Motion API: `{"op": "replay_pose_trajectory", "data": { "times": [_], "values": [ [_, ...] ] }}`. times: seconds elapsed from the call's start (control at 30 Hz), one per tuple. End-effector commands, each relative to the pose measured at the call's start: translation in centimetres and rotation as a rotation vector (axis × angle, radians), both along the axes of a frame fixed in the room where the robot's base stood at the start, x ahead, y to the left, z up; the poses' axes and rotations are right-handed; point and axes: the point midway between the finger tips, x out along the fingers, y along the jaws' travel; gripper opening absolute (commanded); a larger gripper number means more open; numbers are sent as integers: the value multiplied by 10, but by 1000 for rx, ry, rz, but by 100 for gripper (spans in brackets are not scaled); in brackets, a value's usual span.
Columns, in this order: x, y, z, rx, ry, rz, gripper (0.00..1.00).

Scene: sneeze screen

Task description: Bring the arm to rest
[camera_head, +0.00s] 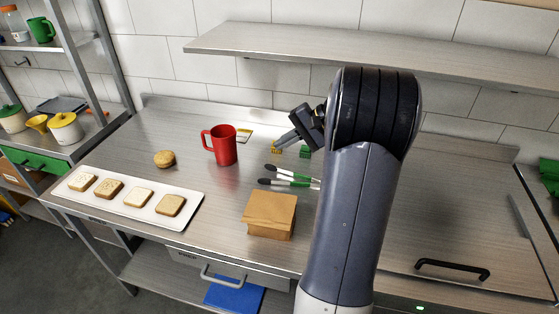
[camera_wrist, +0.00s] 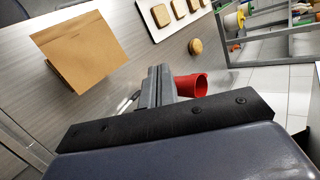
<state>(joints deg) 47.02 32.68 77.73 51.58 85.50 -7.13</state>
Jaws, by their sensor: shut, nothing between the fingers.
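My gripper (camera_head: 279,146) hangs above the steel counter (camera_head: 145,150), to the right of the red mug in the head view. In the wrist view my gripper (camera_wrist: 158,72) shows its two fingers pressed together, with nothing between them. My upper arm hides the middle right of the counter in the head view. The red mug (camera_head: 224,146) stands upright on the counter, and it also shows in the wrist view (camera_wrist: 193,85), partly behind the fingers.
A steel shelf (camera_head: 390,57) runs above. The counter between bun and mug is clear.

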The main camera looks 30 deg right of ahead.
Motion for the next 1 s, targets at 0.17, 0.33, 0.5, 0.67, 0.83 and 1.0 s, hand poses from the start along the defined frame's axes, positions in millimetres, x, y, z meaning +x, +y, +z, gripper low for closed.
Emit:
{"op": "replay_pose_trajectory", "data": {
  "times": [0.17,0.33,0.5,0.67,0.83,1.0],
  "values": [
    [0,0,0,0,0,0,0],
    [0,0,-5,0,0,0,0],
    [0,0,-18,1,0,1,0],
    [0,0,-38,0,1,-1,0],
    [0,0,-62,1,1,-1,0],
    [0,0,-81,1,0,1,0]
  ]
}}
